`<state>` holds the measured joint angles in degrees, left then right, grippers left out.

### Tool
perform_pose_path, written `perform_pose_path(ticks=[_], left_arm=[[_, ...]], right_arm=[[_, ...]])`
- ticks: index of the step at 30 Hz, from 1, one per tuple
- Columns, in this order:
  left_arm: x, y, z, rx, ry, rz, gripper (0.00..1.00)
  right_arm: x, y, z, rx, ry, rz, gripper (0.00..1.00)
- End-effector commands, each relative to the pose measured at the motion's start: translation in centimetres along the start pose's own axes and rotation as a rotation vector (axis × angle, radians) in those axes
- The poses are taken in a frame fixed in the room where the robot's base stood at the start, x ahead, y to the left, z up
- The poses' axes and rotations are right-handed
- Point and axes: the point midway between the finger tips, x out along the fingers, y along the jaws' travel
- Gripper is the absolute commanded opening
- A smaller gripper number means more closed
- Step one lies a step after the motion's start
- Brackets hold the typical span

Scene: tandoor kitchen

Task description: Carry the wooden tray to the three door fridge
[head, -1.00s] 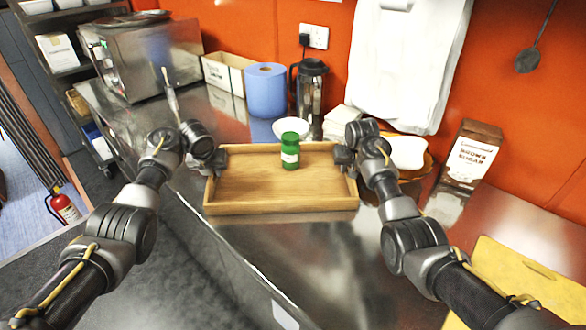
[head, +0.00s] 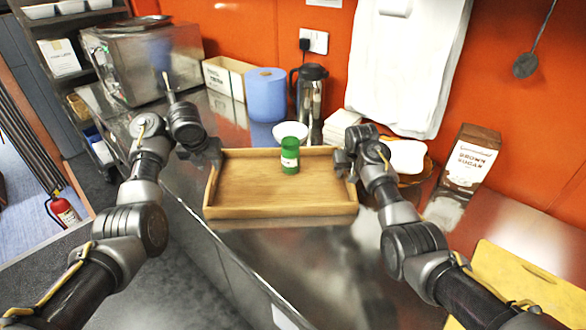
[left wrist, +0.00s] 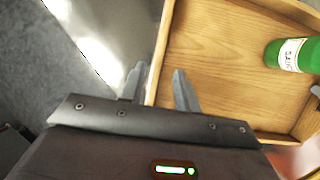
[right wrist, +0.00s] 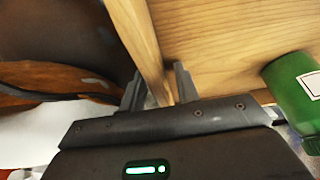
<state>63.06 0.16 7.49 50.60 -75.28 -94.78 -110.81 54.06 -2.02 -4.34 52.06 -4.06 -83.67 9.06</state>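The wooden tray (head: 235,210) lies level on the steel counter. A green jar with a white label (head: 290,160) stands in it, towards the back. My left gripper (head: 212,152) is at the tray's left wall near the back corner. In the left wrist view its fingers (left wrist: 158,88) are apart, with the wall's edge (left wrist: 160,60) between them and gaps showing. My right gripper (head: 345,162) is at the right wall. In the right wrist view its fingers (right wrist: 158,88) straddle that wall (right wrist: 145,40) and look parted. The three door fridge is not in view.
Behind the tray are a white bowl (head: 291,131), a blue paper roll (head: 266,95) and a dark flask (head: 309,92). A brown sugar bag (head: 470,160) and yellow board (head: 520,280) are at right. Open floor (head: 185,290) lies left of the counter; a fire extinguisher (head: 63,208) stands there.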

Motion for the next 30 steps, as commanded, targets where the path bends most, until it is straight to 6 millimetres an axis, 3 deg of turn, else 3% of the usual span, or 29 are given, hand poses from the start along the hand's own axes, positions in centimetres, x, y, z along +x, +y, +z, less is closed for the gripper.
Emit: perform_pose_path(ticks=[3, 9, 22, 30], left_arm=[[-1.7, -0.2, 0.2, -0.001, -0.010, -0.004, 0.32], [-3.3, -0.1, 0.2, 0.000, -0.009, -0.001, 0.32], [-4.0, 0.1, 0.0, 0.000, -0.003, 0.003, 0.32], [-3.9, 0.1, 0.0, 0.000, -0.003, 0.003, 0.32]], right_arm=[[0.0, 0.0, 0.0, 0.000, -0.001, 0.000, 0.32], [0.0, 0.0, 0.0, 0.000, -0.001, 0.000, 0.32], [-0.2, 0.0, 0.0, 0.000, 0.000, 0.000, 0.32], [-3.8, 0.0, -0.1, 0.000, 0.004, -0.001, 0.32]])
